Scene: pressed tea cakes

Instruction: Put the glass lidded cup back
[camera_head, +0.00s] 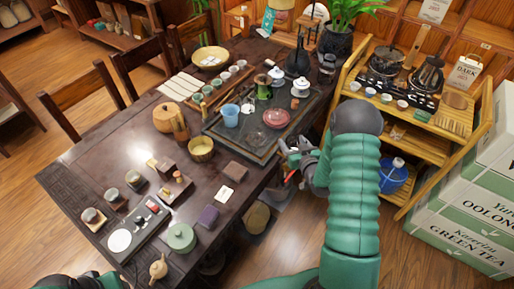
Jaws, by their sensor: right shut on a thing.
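My right gripper (299,160) is at the right edge of the dark table, just beside the near right edge of the black tea tray (248,143). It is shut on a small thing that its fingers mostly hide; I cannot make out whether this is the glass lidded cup. On the tray are a reddish, partly see-through round vessel (276,118), a white lidded cup (300,88), another white lidded vessel (276,76), a green pot (263,87) and a blue cup (230,116). My left gripper is out of view.
The table's middle left is clear.

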